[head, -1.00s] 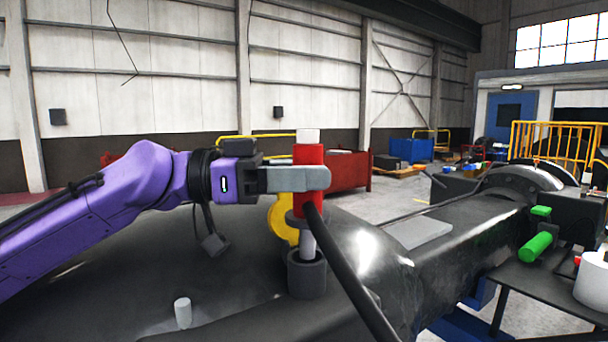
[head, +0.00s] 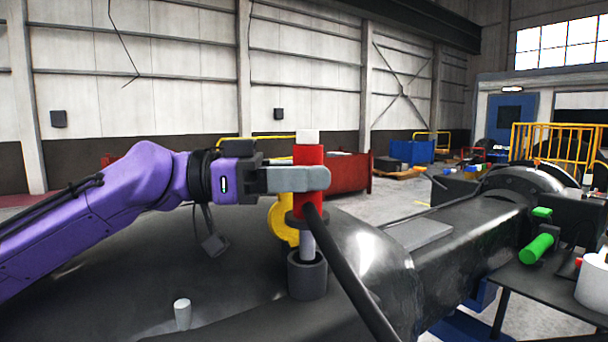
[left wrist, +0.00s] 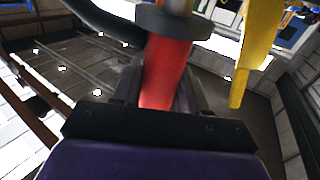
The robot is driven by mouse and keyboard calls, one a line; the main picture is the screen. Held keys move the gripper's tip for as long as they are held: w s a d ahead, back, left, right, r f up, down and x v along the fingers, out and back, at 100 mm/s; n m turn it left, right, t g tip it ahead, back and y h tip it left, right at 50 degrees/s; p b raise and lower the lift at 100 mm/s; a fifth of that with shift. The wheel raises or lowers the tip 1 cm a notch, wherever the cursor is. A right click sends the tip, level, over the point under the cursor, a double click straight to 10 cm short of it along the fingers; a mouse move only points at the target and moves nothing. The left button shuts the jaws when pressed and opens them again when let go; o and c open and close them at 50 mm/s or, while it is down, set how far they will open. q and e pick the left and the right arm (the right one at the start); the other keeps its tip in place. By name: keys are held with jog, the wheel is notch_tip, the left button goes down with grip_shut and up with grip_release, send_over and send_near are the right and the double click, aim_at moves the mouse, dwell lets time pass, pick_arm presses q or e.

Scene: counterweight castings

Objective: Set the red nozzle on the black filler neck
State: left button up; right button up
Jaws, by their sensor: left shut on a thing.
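The red nozzle (head: 308,204) is upright, with a white top, a dark collar and a grey spout below. My left gripper (head: 316,179) is shut on its red body. The black filler neck (head: 307,277) stands on the dark casting directly under the nozzle. The lower end of the spout is at the mouth of the neck, and the collar is above the rim. I cannot tell how deep the spout sits. A black hose runs from the nozzle down to the right. The left wrist view shows the red nozzle body (left wrist: 166,72) between the fingers. My right gripper is not in view.
A yellow part (head: 281,220) stands just behind the nozzle. A small pale peg (head: 182,314) rises from the casting at the front left. A green cylinder (head: 537,247) and a white container (head: 594,281) are on a dark table at the right.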

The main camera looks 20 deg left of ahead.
pick_arm(q)
jog(key=shift+f+b, duration=0.4)
jog(key=shift+s+d+f+b, duration=0.1)
jog(key=shift+s+f+b, duration=0.25)
jog(key=shift+f+b, duration=0.2)
